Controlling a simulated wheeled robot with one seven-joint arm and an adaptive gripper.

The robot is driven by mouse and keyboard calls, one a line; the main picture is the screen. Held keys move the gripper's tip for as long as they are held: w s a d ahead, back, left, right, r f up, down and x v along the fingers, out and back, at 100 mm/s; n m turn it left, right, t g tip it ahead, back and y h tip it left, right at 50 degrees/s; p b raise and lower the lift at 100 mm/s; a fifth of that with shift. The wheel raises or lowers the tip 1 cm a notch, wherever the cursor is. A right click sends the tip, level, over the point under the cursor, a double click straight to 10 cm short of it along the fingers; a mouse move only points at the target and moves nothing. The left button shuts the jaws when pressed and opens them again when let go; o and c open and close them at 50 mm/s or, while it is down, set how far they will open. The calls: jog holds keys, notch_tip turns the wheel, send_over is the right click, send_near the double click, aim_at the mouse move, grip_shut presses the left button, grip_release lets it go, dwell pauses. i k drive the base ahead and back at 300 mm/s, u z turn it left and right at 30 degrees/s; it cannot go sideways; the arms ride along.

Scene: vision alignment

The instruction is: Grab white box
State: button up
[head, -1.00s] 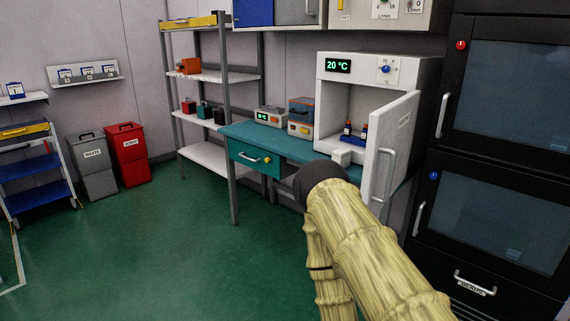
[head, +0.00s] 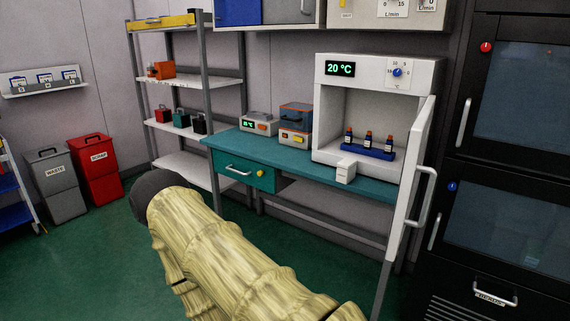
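A small white box (head: 346,171) sits on the teal bench (head: 385,190), at the front left of the open white cabinet (head: 325,105) marked 20 °C. My bamboo-textured arm crosses the lower middle of the head view and ends in a dark rounded part at the left, over the floor. The fingers of my gripper do not show. The arm is apart from the white box in the picture, and the box is fully visible.
The cabinet door (head: 410,180) stands open on the right. A blue rack (head: 368,151) with several small bottles is inside the cabinet. Two devices (head: 259,123) (head: 295,125) stand left of it. A shelf unit (head: 187,82) and bins (head: 95,165) are farther left.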

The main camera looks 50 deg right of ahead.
aim_at(347, 169)
jog(key=u, duration=0.15)
jog(key=i, duration=1.55)
jog(key=z, duration=0.8)
jog(key=i, duration=0.95)
jog(key=z, duration=1)
